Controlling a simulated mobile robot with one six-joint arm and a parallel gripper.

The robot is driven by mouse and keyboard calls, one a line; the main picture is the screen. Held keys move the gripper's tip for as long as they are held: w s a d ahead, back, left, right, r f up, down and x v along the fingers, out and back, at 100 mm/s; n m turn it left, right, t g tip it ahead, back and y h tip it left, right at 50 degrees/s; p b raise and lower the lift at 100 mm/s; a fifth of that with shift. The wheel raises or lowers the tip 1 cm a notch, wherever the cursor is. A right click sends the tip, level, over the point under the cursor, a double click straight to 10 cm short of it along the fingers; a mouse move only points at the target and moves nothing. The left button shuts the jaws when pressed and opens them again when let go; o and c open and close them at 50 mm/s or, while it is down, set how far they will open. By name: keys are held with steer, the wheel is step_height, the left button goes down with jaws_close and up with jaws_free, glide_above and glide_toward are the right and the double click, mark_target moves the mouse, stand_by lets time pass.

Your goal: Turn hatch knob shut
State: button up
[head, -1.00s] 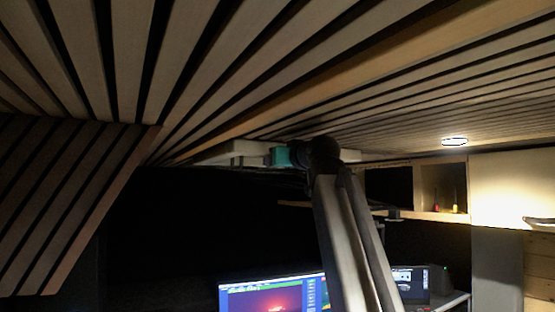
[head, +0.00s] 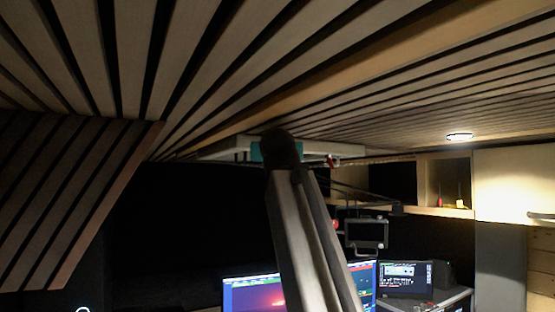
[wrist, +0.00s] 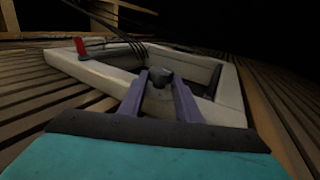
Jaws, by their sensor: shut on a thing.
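The roof hatch frame (wrist: 112,80) is a pale, off-white rectangle in the slatted ceiling. In the head view, part of the hatch frame (head: 345,150) shows to the right of my arm. The dark grey hatch knob (wrist: 161,76) sits at the frame's near inner edge in the wrist view. My gripper (wrist: 162,82) is shut on the knob, with one purple finger on each side of it. In the head view my arm hides the knob and the fingers; only a teal piece of my gripper shows.
The slatted ceiling (head: 420,90) runs close around my arm. A red handle-like part (wrist: 80,47) stands on the frame's left side. Below are lit monitors (head: 405,276). A wooden shelf (head: 445,211) and a ceiling lamp (head: 459,137) are at right. The dark area at centre left looks empty.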

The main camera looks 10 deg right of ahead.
steer(key=shift+w+a+f+m+g+h+b, duration=0.1)
steer(key=shift+a+f+m+g+h+b, duration=0.1)
steer(key=shift+m+h+b, duration=0.35)
steer(key=shift+w+a+f+m+g+h+b, duration=0.1)
steer(key=shift+m+g+h+b, duration=0.2)
steer(key=shift+h, duration=0.45)
steer(key=shift+s+r+m+h, duration=0.1)
steer(key=shift+r+m+h, duration=0.05)
steer(key=shift+m+h, duration=0.3)
steer(key=o, duration=1.1)
steer(key=shift+r, duration=0.1)
steer(key=shift+c, duration=0.2)
steer(key=shift+s, duration=0.1)
